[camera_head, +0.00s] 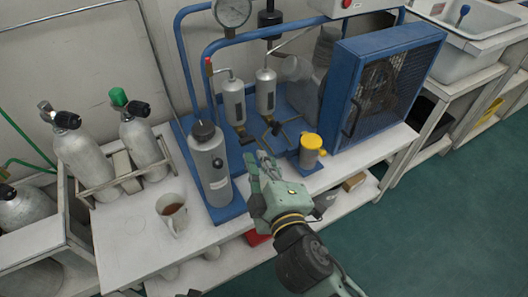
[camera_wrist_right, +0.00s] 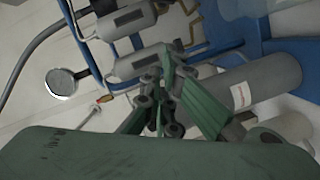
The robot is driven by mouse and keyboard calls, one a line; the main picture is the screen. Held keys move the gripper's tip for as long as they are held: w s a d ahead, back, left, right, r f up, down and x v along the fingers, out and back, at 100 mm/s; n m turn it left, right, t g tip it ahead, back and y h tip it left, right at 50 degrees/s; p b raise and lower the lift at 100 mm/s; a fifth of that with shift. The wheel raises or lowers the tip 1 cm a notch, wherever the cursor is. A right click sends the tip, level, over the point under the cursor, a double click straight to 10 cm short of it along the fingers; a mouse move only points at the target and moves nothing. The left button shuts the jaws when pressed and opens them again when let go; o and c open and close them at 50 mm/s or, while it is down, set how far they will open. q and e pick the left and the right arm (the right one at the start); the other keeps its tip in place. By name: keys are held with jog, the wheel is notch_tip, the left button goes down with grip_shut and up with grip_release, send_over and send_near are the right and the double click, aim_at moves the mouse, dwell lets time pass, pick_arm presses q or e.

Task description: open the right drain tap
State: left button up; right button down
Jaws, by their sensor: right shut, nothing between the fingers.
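Two grey cylindrical filter bowls hang side by side on the blue panel frame, the left one (camera_head: 233,102) and the right one (camera_head: 265,90). Below them are small brass fittings with dark handles. The right drain tap (camera_head: 274,127) shows small under the right bowl; its handle's exact setting is too small to tell. My right gripper (camera_head: 262,158) is shut and empty, in front of and below the taps, apart from the right one in the head view. In the right wrist view its fingertips (camera_wrist_right: 163,68) overlap the bowl area, hiding detail there. My left gripper is not in view.
A grey upright cylinder (camera_head: 211,165) stands close left of my right gripper. A yellow-topped container (camera_head: 311,145) stands close to its right. A caged blue unit (camera_head: 383,85) is further right. A mug (camera_head: 173,214) sits on the white bench (camera_head: 120,237) at front left.

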aim_at(277, 129)
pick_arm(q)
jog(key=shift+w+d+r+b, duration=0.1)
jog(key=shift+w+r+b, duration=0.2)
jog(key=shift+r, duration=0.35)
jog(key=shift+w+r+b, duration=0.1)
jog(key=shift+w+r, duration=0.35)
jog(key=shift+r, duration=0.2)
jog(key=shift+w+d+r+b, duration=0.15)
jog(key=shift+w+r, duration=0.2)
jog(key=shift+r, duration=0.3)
pick_arm(e)
jog(key=shift+w+d+f, duration=0.1)
jog(key=shift+w+f, duration=0.4)
jog(key=shift+w, duration=1.3)
jog(key=shift+w+f, duration=0.5)
jog(key=shift+w, duration=1.35)
jog(key=shift+w+d+f, duration=0.1)
jog(key=shift+w+f, duration=0.4)
jog(key=shift+w, duration=1.3)
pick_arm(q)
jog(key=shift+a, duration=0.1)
